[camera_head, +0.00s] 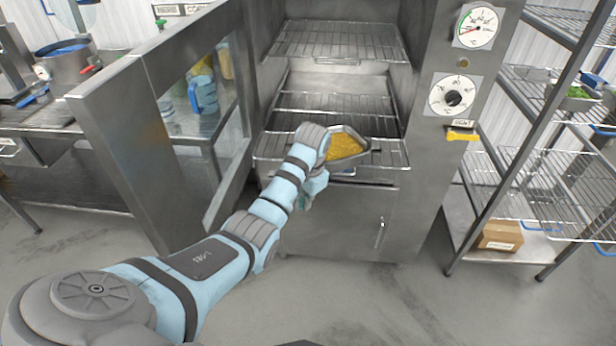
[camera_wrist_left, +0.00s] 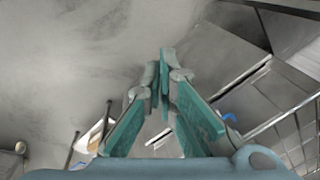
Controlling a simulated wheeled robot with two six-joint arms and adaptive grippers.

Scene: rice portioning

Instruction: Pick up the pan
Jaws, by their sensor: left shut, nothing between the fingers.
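A grey metal pan (camera_head: 351,160) holding yellow rice or grain sits on a low wire rack inside the open oven in the head view. My left wrist partly covers its left side, and I see no handle. My left gripper (camera_head: 307,200) is below and left of the pan, in front of the oven, pointing down. Its teal fingers (camera_wrist_left: 163,78) come together at the tips in the left wrist view, with nothing between them. The pan does not show in that view. My right gripper is not in view.
The oven (camera_head: 400,215) has wire racks (camera_head: 340,42) above the pan. Its glass door (camera_head: 120,130) stands open on the left. A wire shelf unit (camera_head: 500,185) with a cardboard box (camera_head: 500,235) stands right. A counter with a pot (camera_head: 68,68) is at left. The floor in front is clear.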

